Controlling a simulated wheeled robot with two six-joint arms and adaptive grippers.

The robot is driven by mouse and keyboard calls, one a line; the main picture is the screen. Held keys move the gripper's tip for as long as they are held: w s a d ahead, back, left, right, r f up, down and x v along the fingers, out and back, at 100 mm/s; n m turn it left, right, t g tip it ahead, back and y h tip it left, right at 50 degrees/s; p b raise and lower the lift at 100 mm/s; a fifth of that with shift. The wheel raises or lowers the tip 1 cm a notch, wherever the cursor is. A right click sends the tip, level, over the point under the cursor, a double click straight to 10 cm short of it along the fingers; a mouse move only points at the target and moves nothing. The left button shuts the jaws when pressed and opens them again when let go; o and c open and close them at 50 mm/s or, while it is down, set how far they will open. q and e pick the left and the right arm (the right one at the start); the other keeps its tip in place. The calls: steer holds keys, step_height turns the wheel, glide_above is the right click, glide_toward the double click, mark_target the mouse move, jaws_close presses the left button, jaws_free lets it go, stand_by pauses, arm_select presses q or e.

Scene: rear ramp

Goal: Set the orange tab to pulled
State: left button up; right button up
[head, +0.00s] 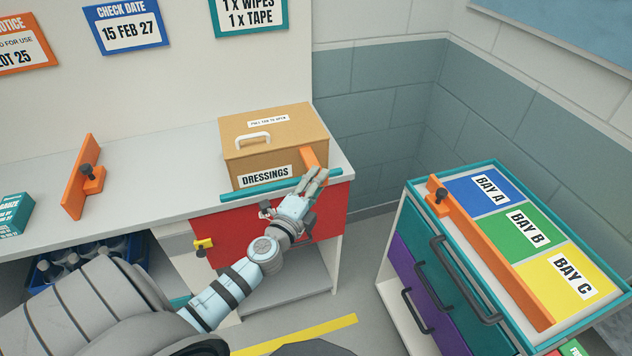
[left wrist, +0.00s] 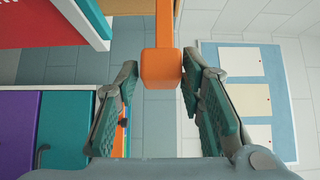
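The orange tab (head: 312,158) sticks out from the right part of the front of a brown cardboard box labelled DRESSINGS (head: 264,152). My left gripper (head: 318,178) is at the tab's front end, over the counter's front edge. In the left wrist view the tab (left wrist: 163,62) points toward the camera, with its blunt end between the fingertips of the left gripper (left wrist: 161,75). The fingers are apart, with a gap on the left; the right fingertip is very close to the tab, and I cannot tell if it touches. My right gripper is not in view.
The box stands on a white counter (head: 150,160) with a red front (head: 330,212) below. A teal strip (head: 245,189) lies before the box. An orange upright panel (head: 80,178) stands to the left. A cart with coloured bays (head: 478,192) is at the right.

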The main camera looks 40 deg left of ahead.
arm_select(q)
steer(key=shift+o, duration=0.6)
steer(key=s+d, duration=0.2)
steer(key=s, duration=0.9)
steer(key=shift+s, duration=0.4)
